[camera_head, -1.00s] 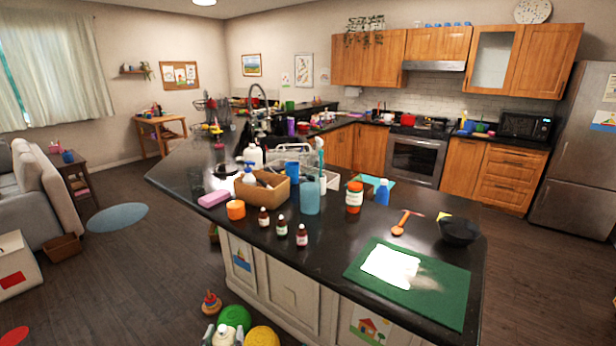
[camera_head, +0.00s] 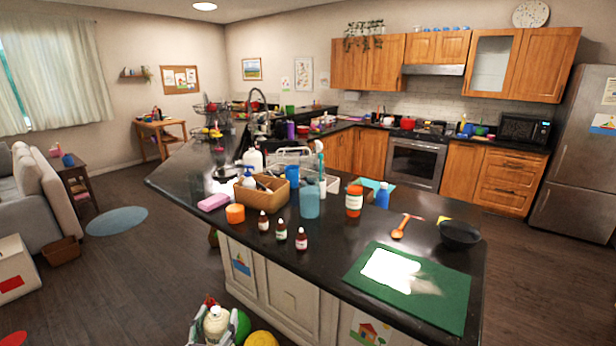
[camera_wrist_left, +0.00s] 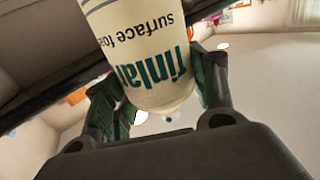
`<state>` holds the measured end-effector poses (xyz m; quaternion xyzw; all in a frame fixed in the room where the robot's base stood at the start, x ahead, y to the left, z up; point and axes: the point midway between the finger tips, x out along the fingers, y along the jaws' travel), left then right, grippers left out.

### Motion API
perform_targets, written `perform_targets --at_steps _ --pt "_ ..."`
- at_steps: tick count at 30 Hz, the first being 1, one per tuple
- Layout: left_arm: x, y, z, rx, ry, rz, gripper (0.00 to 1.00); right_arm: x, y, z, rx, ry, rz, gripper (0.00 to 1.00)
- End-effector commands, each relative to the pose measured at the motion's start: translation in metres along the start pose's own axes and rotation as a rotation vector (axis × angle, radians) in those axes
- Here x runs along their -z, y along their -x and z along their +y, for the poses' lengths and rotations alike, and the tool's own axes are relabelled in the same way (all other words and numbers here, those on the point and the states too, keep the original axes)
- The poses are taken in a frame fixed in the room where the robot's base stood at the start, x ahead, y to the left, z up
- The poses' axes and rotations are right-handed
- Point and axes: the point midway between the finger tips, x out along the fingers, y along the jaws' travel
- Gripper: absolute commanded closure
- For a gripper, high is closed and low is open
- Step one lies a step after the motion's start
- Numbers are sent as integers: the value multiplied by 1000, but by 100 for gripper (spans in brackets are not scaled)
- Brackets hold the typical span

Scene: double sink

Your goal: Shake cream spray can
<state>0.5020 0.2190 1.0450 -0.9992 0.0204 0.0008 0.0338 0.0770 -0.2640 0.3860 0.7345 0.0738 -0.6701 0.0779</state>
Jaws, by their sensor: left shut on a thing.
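The cream spray can (camera_head: 216,325) is at the bottom edge of the head view, roughly upright, with its narrow top up and its lower part cut off by the frame. My left gripper (camera_head: 214,338) is around it, in front of the island's end and above the floor. In the left wrist view, the cream-coloured can (camera_wrist_left: 135,45) with dark green lettering, upside down in the picture, sits between the two dark fingers of the left gripper (camera_wrist_left: 160,92). The gripper is shut on it. My right gripper is not in view.
The black-topped island (camera_head: 330,225) stands beyond the can, with small brown bottles (camera_head: 282,234), a cardboard box (camera_head: 268,198) and a green mat (camera_head: 440,300) on it.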

Motion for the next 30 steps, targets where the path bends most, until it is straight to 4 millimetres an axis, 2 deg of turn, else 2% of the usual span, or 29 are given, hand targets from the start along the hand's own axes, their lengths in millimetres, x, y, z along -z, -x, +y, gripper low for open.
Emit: perform_targets --at_steps 1,6,11,17,30 --pt "13 -2 0 46 73 5 100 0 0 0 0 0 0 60" --pt "34 -2 -1 44 73 6 100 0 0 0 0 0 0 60" --pt "35 -2 -1 43 72 5 100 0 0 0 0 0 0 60" --pt "13 -3 1 41 72 5 100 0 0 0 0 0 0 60" --pt "-55 -3 6 40 68 4 100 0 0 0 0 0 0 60"
